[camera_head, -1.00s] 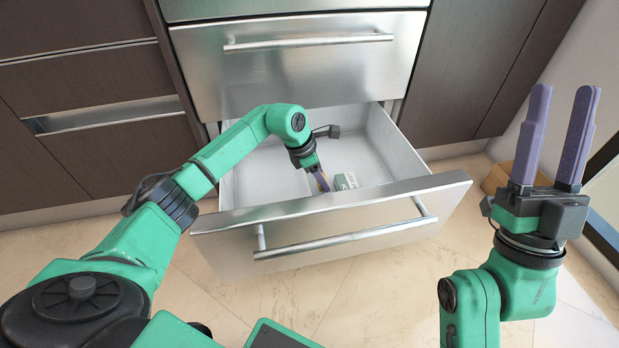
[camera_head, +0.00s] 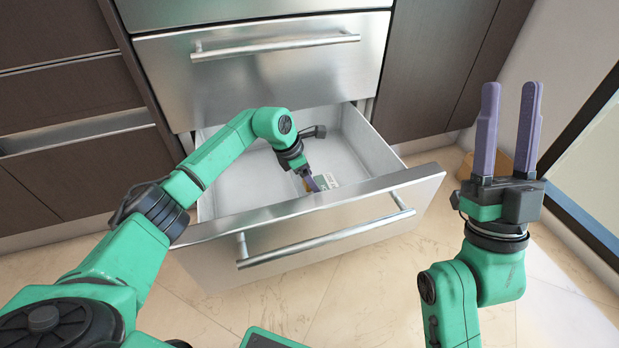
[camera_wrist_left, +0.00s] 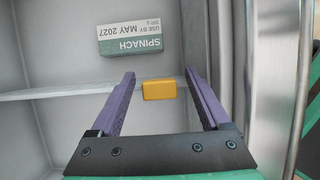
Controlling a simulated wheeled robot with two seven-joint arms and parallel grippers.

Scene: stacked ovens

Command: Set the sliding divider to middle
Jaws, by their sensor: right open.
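The sliding divider (camera_wrist_left: 60,95) is a thin pale strip running across the drawer interior in the left wrist view. A yellow-orange tab (camera_wrist_left: 159,89) sits on it. My left gripper (camera_wrist_left: 160,76) is open, with its two purple fingers on either side of the tab, apparently not touching it. In the head view my left gripper (camera_head: 311,184) reaches down into the open drawer (camera_head: 222,190), and the arm hides most of the divider. My right gripper (camera_head: 508,88) is open and empty, pointing up at the right, away from the drawer.
A spinach box (camera_wrist_left: 130,38) lies in the drawer on the far side of the divider; it also shows in the head view (camera_head: 327,181). The metal drawer front (camera_head: 320,205) with its bar handle stands before me. A closed steel drawer (camera_head: 265,75) is above.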

